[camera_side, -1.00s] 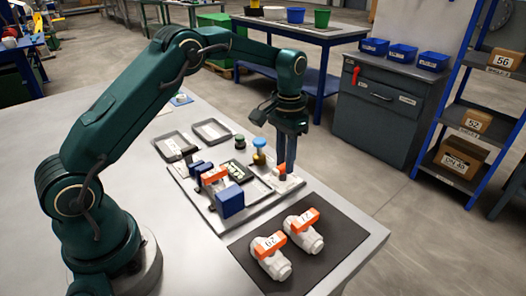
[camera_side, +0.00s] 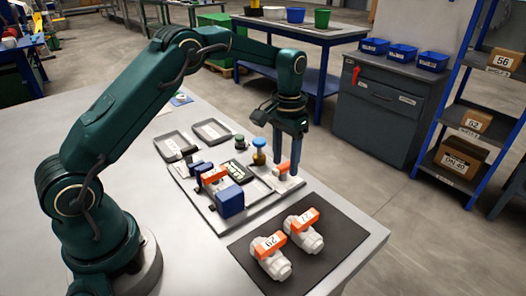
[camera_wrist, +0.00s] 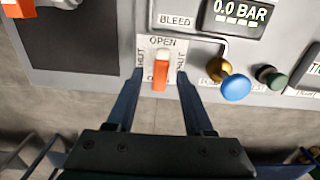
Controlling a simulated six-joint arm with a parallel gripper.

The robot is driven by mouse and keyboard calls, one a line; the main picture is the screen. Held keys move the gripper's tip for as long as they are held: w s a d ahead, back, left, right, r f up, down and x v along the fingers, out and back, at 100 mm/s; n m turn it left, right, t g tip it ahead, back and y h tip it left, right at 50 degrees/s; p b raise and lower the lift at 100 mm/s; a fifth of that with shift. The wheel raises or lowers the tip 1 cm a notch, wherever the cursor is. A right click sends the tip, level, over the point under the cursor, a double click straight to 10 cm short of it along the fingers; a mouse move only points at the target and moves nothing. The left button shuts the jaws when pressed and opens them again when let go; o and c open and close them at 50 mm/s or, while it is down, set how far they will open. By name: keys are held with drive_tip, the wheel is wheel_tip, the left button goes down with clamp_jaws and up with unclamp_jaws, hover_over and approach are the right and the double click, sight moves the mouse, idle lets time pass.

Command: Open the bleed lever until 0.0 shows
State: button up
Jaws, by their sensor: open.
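The bleed lever (camera_wrist: 160,76) is an orange handle with a white end on a white label plate, below the word BLEED. It lies in line with the OPEN mark; SHUT marks are at the sides. The display (camera_wrist: 238,15) reads 0.0 BAR. My gripper (camera_wrist: 159,82) is open, with one finger on each side of the orange handle. Gaps show between handle and fingers in the wrist view. In the side view my gripper (camera_side: 285,172) points down over the lever (camera_side: 282,168), which its fingers partly hide.
A blue-topped knob (camera_wrist: 236,87) and a green knob (camera_wrist: 272,77) stand to the right in the wrist view. Two orange-handled white valves (camera_side: 271,256) lie on a dark mat (camera_side: 330,233). Two grey trays (camera_side: 212,131) sit behind the press.

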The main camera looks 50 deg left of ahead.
sight(286, 164)
drive_tip(key=shift+r, duration=2.6)
drive_tip(key=s+d+r+t, duration=0.1)
drive_tip(key=s+r+t, duration=0.1)
drive_tip(key=s+r, duration=0.4)
drive_tip(key=s+d+r+t, duration=0.1)
drive_tip(key=s+r+t, duration=0.15)
drive_tip(key=r, duration=0.55)
drive_tip(key=s+f, duration=0.4)
drive_tip(key=s, duration=0.2)
drive_tip(key=s+d+f+t, duration=0.1)
drive_tip(key=s+f, duration=0.2)
drive_tip(key=s, duration=0.4)
drive_tip(key=shift+s+d+f, duration=0.25)
drive_tip(key=shift+f, duration=0.1)
